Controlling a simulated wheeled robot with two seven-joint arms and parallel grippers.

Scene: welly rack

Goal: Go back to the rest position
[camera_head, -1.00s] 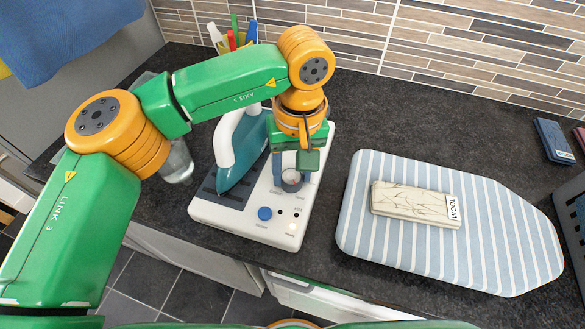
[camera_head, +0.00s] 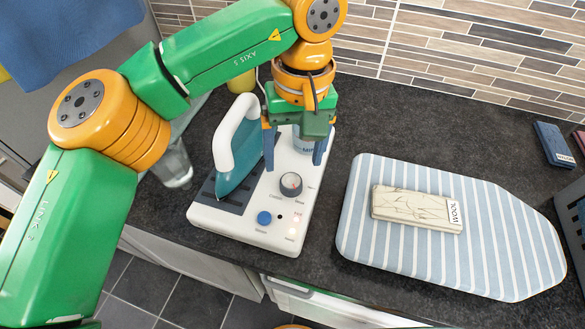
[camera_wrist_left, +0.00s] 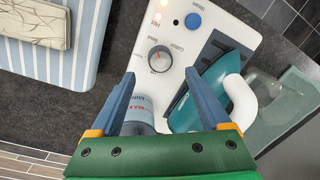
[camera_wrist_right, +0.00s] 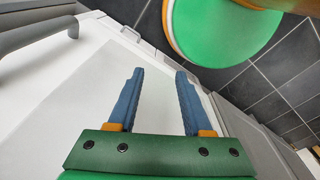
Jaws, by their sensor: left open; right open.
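My left gripper (camera_head: 294,150) is open and empty, raised above the back of the white iron station (camera_head: 245,228). Its fingers point down, apart from the dial (camera_head: 291,184), which is now uncovered in the head view. The left wrist view shows the same dial (camera_wrist_left: 159,58) beyond the open fingertips (camera_wrist_left: 152,85). A teal iron with a white handle (camera_head: 238,150) rests on the station's dark plate, left of the gripper. My right gripper (camera_wrist_right: 160,75) shows only in its own wrist view, open with nothing between its fingers, in front of a white surface.
A striped ironing board (camera_head: 360,240) lies on the dark counter at the right, with a folded cloth labelled WOOL (camera_head: 415,208) on it. A clear glass (camera_head: 175,165) stands left of the station. A grey basket (camera_head: 577,225) is at the right edge. Blue folded cloth (camera_head: 554,144) lies behind.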

